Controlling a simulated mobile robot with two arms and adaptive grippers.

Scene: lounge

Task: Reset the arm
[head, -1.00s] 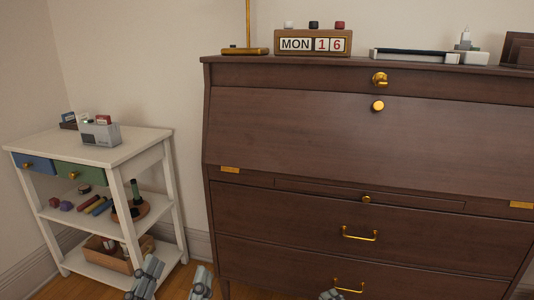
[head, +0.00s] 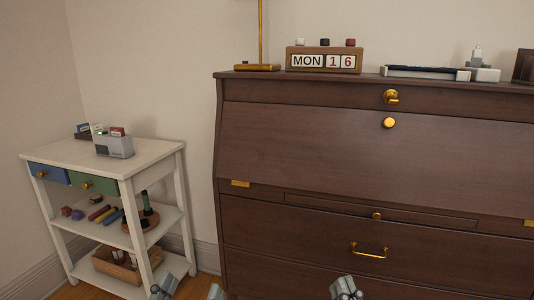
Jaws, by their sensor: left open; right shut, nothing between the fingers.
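My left gripper (head: 190,291) shows only at the bottom edge of the head view, its two grey fingers spread apart. It is open and empty, in front of the white side table's lower right side. My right gripper (head: 345,288) shows at the bottom edge, in front of the dark wooden desk's lower drawers. Its fingers are together with nothing between them. The rest of both arms is out of view.
The dark wooden desk (head: 310,150) has its slanted front closed. A calendar block (head: 323,59) reading MON 16 stands on top. The white side table (head: 60,152) at the left holds a grey box (head: 115,147); its shelves hold small items and a wooden crate (head: 100,262).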

